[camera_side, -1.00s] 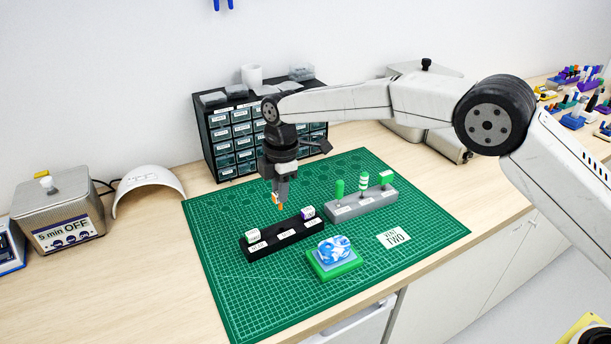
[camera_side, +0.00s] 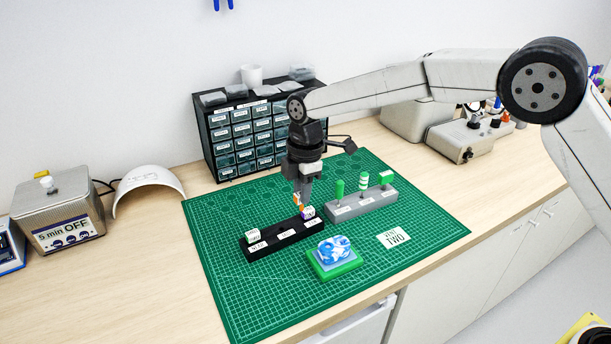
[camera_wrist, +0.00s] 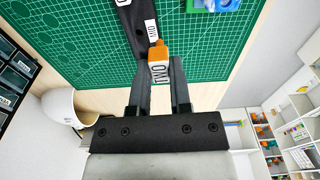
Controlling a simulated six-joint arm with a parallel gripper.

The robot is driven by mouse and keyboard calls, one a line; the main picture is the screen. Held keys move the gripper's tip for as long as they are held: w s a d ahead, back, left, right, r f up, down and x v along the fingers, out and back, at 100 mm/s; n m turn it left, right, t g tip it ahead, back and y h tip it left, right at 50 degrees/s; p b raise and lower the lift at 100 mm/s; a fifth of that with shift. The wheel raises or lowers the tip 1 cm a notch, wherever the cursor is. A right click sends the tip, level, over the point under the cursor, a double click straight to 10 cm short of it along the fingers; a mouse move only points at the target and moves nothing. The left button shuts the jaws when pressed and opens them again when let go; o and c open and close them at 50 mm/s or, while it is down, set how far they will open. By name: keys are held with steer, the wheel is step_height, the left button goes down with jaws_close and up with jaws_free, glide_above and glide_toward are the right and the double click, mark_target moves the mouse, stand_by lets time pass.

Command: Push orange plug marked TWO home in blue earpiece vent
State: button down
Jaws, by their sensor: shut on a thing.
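My gripper (camera_side: 301,197) is shut on an orange plug (camera_side: 298,208) with a white label. In the wrist view the plug (camera_wrist: 158,52) sits between the fingertips (camera_wrist: 160,72), its label reading TWO. The plug is held above the right part of a black rack (camera_side: 268,244). The blue and white earpiece (camera_side: 334,248) sits on a green base (camera_side: 341,268) in front of the rack, and part of it shows at the top of the wrist view (camera_wrist: 203,4). Its vent is too small to make out.
A grey block (camera_side: 352,209) with several green tools stands behind right. A VENT TWO card (camera_side: 394,238) lies on the green mat (camera_side: 270,305). The mat's front is clear.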

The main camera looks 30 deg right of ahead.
glide_toward(335, 249)
steer(key=shift+w+d+r+m, duration=0.15)
steer(key=shift+w+d, duration=0.15)
steer(key=shift+d, duration=0.25)
steer(key=shift+w+d+r+m, duration=0.15)
steer(key=shift+w+d, duration=0.15)
steer(key=shift+d, duration=0.2)
steer(key=shift+f, duration=0.3)
steer(key=shift+f, duration=2)
steer(key=shift+f, duration=1.3)
steer(key=shift+c, duration=2.4)
jaws_free()
steer(key=shift+r, duration=0.1)
